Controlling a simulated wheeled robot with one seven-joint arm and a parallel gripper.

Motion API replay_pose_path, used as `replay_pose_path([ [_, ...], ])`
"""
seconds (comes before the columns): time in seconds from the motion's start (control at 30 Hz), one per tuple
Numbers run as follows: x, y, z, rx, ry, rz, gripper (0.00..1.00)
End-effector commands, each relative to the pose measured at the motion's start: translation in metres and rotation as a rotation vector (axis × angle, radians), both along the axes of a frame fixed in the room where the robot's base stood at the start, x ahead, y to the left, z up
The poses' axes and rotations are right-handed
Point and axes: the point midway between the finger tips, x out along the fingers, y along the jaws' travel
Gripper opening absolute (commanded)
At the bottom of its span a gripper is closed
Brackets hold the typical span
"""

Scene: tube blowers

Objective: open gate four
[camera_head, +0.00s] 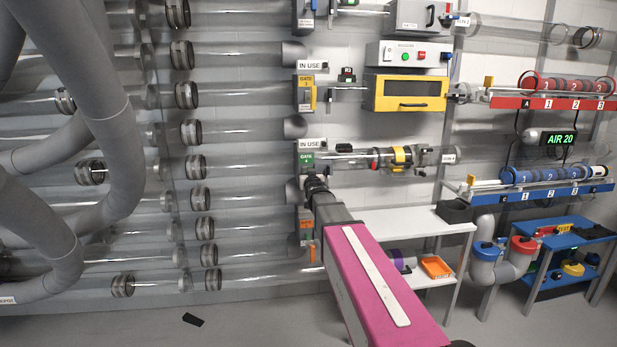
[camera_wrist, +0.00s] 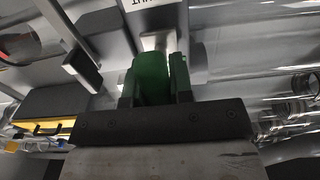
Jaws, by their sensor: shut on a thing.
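Gate four is a unit with a green label reading GATE 4 (camera_head: 307,159) on the wall of clear tubes, at the middle of the head view. My gripper (camera_head: 316,183) is at the end of my pink arm, just below and right of that label. In the wrist view my gripper (camera_wrist: 158,88) is shut on a green handle (camera_wrist: 150,80), with dark fingers on both sides of it. A pale metal piece (camera_wrist: 153,45) shows behind the handle. My gripper hides the handle in the head view, and I cannot tell how far the gate is open.
Another gate with a yellow label (camera_head: 305,93) is above. A clear tube with a yellow-banded carrier (camera_head: 400,157) runs to the right. A yellow-fronted box (camera_head: 408,93) hangs above it. A white shelf (camera_head: 405,222) stands right of my arm.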

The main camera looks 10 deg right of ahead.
Motion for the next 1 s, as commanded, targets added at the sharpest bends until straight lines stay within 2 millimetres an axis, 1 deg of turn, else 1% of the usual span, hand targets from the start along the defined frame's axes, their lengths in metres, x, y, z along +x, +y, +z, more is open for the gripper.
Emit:
replay_pose_path([
  [0.03, -0.013, 0.000, 0.000, 0.000, 0.001, 0.000, 0.00],
  [0.2, -0.054, 0.000, 0.000, 0.000, 0.001, 0.000, 0.00],
  [0.3, -0.075, 0.000, 0.000, -0.001, 0.001, 0.000, 0.00],
  [0.33, -0.079, 0.000, 0.000, -0.001, 0.001, 0.000, 0.00],
  [0.43, -0.084, 0.000, -0.001, -0.001, 0.001, 0.000, 0.00],
  [0.67, -0.082, 0.000, -0.001, -0.001, 0.001, 0.000, 0.00],
  [0.7, -0.082, 0.000, -0.001, -0.001, 0.001, 0.000, 0.28],
  [0.77, -0.081, 0.000, -0.001, -0.001, 0.001, 0.000, 0.47],
  [1.0, -0.081, 0.000, 0.000, 0.000, 0.001, 0.000, 0.47],
])
